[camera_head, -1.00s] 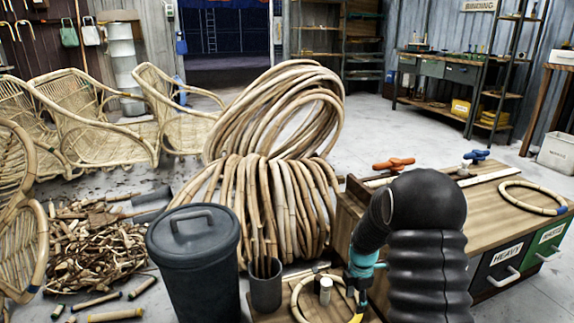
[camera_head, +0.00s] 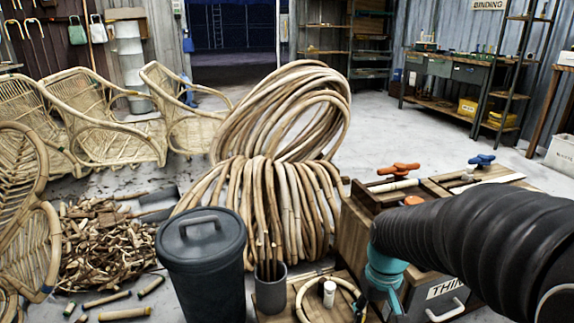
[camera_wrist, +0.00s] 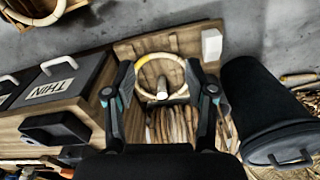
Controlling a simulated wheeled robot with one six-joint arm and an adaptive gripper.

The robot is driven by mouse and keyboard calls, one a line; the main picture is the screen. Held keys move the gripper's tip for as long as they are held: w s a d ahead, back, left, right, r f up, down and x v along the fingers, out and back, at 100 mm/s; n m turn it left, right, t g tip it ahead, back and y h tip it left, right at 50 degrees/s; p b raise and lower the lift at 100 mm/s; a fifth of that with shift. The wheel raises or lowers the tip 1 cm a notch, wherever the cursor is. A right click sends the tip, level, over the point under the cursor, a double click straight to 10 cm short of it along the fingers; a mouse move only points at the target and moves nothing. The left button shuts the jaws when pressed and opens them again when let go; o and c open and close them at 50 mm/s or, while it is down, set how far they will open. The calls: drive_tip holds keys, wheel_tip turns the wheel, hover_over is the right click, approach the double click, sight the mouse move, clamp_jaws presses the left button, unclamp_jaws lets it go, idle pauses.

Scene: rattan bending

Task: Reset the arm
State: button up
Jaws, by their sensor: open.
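My gripper (camera_wrist: 160,85) shows in the wrist view with its two dark fingers spread wide apart and nothing held between them. In that view a rattan ring (camera_wrist: 160,58) lies on a wooden board beyond the fingertips, with a small pale cylinder (camera_wrist: 162,94) by it. In the head view my black-sleeved arm reaches in from the right edge, with a teal section at its end. The fingers are barely visible there. The ring (camera_head: 302,300) and the white-topped cylinder (camera_head: 329,292) show to the left of the arm.
Large rattan coils (camera_head: 285,115) rise behind. The workbench with a drawer marked THIN (camera_head: 440,296) is under my arm. Open floor (camera_head: 400,135) lies behind the bench.

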drive_tip(key=s+a+r+t+p, duration=0.1)
drive_tip(key=s+r+t+p, duration=0.1)
drive_tip(key=s+r, duration=0.3)
drive_tip(key=s+a+r+m+t+p, duration=0.1)
drive_tip(key=s+r+t+p, duration=0.2)
drive_tip(key=r, duration=1)
drive_tip(key=s+p, duration=0.1)
drive_tip(key=s, duration=0.2)
drive_tip(key=shift+s+a+r, duration=0.15)
drive_tip(key=shift+a+r, duration=0.05)
